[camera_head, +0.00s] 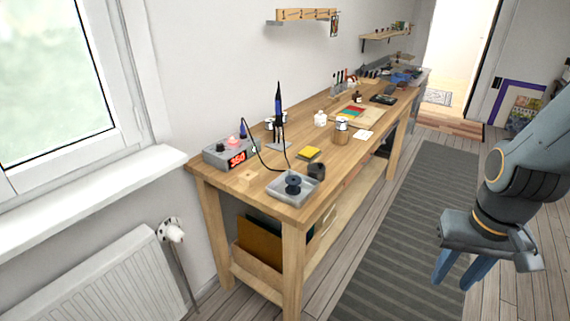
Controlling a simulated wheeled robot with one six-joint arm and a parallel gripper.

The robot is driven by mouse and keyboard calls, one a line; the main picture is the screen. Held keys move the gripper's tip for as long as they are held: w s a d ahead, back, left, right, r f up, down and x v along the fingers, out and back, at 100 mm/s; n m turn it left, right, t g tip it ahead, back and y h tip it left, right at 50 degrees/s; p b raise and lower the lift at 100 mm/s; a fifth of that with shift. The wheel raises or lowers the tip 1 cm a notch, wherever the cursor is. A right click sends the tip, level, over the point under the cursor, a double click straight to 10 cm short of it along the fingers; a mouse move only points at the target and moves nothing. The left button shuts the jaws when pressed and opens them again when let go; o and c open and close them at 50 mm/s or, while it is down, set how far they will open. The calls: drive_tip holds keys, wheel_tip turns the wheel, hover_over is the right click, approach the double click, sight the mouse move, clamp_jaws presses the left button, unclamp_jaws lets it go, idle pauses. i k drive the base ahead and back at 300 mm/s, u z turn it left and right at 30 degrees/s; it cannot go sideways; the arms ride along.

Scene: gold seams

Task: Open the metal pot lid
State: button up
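My gripper (452,284) hangs at the right over the floor, away from the workbench. Its two blue fingers point down, stand apart and hold nothing. No pot with a clearly metal lid can be made out. A small dark round pot-like thing (317,171) stands near the front edge of the workbench (254,183); whether it has a lid is too small to tell. A grey square tray (275,191) beside it holds a dark spool-like thing (293,185). White jars (320,119) stand farther back.
A striped grey rug (410,220) covers clear floor beside the bench.

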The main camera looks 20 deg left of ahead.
sight(315, 167)
drive_tip(key=u, duration=1.15)
drive_tip(key=i, duration=1)
